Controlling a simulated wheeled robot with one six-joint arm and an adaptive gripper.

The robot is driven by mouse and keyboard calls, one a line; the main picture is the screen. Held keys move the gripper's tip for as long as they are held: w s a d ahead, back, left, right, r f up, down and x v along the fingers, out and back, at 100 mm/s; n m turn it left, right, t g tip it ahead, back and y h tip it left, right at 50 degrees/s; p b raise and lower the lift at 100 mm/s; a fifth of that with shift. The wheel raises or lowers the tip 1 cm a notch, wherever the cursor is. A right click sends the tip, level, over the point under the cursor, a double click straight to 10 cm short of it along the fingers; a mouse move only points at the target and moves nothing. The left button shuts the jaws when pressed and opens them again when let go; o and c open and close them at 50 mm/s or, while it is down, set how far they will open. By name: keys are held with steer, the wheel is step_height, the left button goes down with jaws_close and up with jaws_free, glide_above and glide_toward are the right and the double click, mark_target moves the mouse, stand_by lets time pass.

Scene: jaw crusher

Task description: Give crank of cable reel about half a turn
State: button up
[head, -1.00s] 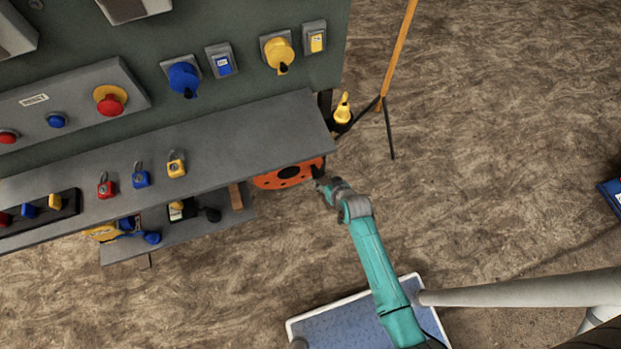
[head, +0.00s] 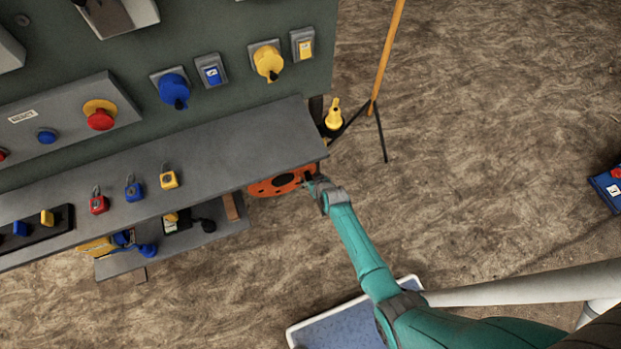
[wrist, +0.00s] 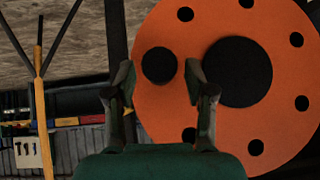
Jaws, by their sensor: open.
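The cable reel (head: 268,187) is an orange disc with a ring of dark holes. In the head view it shows partly under the grey shelf, which hides the rest. In the wrist view the reel (wrist: 290,75) fills the right side, with a large black hub (wrist: 238,72) in its middle. A smaller black round knob, seemingly the crank handle (wrist: 159,65), sits left of the hub. My gripper (wrist: 158,85) is open, its two fingers on either side of the knob in the picture. I cannot tell whether they touch it. In the head view my gripper (head: 312,184) is at the reel's right edge.
The grey shelf (head: 220,145) overhangs the reel and carries red, blue and yellow padlocks (head: 134,189). A lower shelf (head: 200,232) holds small items. An orange pole on a stand (head: 385,60) is behind right. Floor to the right is largely clear.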

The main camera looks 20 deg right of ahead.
steer(key=shift+f, duration=0.1)
steer(key=shift+c, duration=0.2)
steer(key=shift+w, duration=0.1)
jaws_close()
steer(key=shift+f, duration=0.1)
